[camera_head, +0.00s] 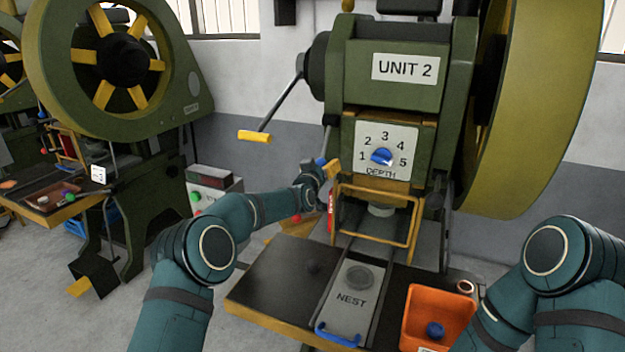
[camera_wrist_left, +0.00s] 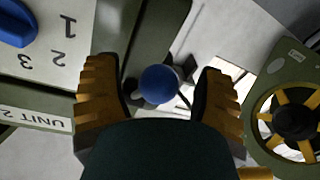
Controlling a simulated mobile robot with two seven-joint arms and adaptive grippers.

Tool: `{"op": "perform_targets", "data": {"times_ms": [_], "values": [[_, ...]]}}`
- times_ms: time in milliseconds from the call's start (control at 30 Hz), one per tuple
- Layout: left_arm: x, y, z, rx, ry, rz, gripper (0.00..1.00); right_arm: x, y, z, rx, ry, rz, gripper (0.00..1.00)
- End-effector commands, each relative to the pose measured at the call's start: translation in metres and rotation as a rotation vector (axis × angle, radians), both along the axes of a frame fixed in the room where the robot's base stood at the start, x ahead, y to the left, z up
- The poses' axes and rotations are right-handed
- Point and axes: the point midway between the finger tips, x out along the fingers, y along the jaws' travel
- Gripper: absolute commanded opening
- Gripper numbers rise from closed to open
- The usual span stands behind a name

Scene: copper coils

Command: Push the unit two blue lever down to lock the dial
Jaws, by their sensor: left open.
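Unit two is the green press with the UNIT 2 sign (camera_head: 405,67). Its blue dial (camera_head: 381,156) sits on the white DEPTH panel numbered 1 to 5; part of it shows in the left wrist view (camera_wrist_left: 14,24). The blue lever's round knob (camera_wrist_left: 160,84) shows between the fingers in the left wrist view; a small blue part of the lever (camera_head: 321,161) shows in the head view. My left gripper (camera_head: 331,168) is beside the press, left of the panel. It is open, its yellow fingers apart on either side of the knob (camera_wrist_left: 158,70). My right gripper is out of view.
A yellow guard frame (camera_head: 378,190) hangs below the panel, above the nest slide (camera_head: 350,300) with its blue handle. An orange bin (camera_head: 412,313) with a blue piece stands on the table at right. A yellow-handled crank (camera_head: 255,136) juts out at left.

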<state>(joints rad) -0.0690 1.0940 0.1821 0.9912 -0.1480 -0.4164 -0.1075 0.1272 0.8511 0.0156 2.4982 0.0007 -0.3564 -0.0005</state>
Motion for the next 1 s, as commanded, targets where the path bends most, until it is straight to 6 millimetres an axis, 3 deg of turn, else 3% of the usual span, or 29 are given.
{"op": "perform_targets", "data": {"times_ms": [700,1000], "values": [[-0.087,0.022,-0.001,0.002,0.004,0.000,0.69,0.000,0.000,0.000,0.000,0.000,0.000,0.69],[-0.107,0.027,-0.002,0.001,0.005,0.001,0.69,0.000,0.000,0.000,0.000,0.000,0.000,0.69]]}}
